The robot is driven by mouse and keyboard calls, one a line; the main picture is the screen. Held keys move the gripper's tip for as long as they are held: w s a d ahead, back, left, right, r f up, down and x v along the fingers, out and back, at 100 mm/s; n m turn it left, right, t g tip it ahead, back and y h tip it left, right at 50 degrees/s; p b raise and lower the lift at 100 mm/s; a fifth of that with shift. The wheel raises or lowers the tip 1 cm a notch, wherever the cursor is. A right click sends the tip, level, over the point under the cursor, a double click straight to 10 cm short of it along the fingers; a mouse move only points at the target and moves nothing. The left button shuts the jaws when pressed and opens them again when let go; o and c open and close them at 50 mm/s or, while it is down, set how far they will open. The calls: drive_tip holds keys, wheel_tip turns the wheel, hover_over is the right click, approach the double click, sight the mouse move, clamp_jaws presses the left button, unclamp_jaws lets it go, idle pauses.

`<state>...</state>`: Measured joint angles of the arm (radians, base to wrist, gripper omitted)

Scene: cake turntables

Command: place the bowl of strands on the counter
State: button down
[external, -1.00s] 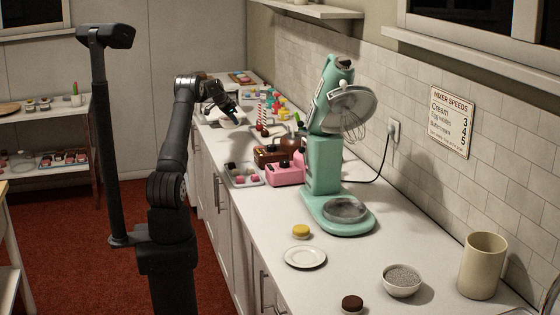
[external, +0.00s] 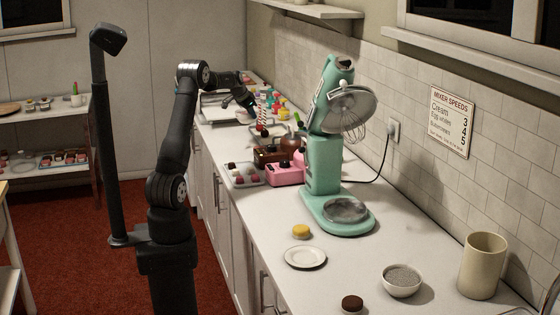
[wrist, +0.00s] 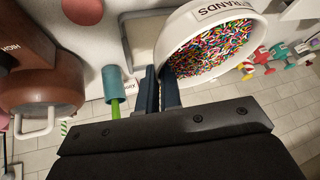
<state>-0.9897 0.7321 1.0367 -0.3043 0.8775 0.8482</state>
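The bowl of strands (wrist: 190,24) is white, labelled "STRANDS", and full of many-coloured sprinkles. It fills the upper middle of the wrist view. My gripper (wrist: 160,92) has its two dark fingers close together at the bowl's near wall, apparently pinching its rim. In the external view my gripper (external: 253,110) is over the far part of the white counter (external: 262,232), behind the mixer. The bowl is small and partly hidden there, so I cannot tell its height above the counter.
A mint-green stand mixer (external: 323,165) stands right of my gripper. Pink and brown boxes and a sweets tray (external: 244,174) sit in front. A brown pot (wrist: 38,75) and a blue cup (wrist: 115,84) are close in the wrist view.

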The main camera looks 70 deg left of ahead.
drive_tip(key=d+f+m+t+h, duration=0.1)
drive_tip(key=d+m+h, duration=0.5)
drive_tip(key=d, duration=7.7)
drive_tip(key=s+d+m+g+h, duration=0.1)
drive_tip(key=s+d+m+g, duration=0.15)
drive_tip(key=d+m, duration=0.5)
drive_tip(key=s+d+m+g+h, duration=0.15)
drive_tip(key=s+d+m, duration=0.3)
drive_tip(key=d, duration=0.65)
drive_tip(key=shift+m+t, duration=0.4)
drive_tip(key=shift+t, duration=0.1)
drive_tip(key=w+a+f, duration=0.1)
drive_tip(key=w+f, duration=0.1)
drive_tip(key=w, duration=0.1)
drive_tip(key=w+a+f, duration=0.1)
drive_tip(key=w+f, duration=0.1)
drive_tip(key=w, duration=0.2)
drive_tip(key=w+a+f, duration=0.1)
drive_tip(key=w+f, duration=0.1)
drive_tip(key=w, duration=0.1)
drive_tip(key=shift+w+a+f, duration=0.15)
drive_tip(key=shift+w+a, duration=0.25)
drive_tip(key=shift+f, duration=2)
drive_tip(key=shift+f, duration=0.1)
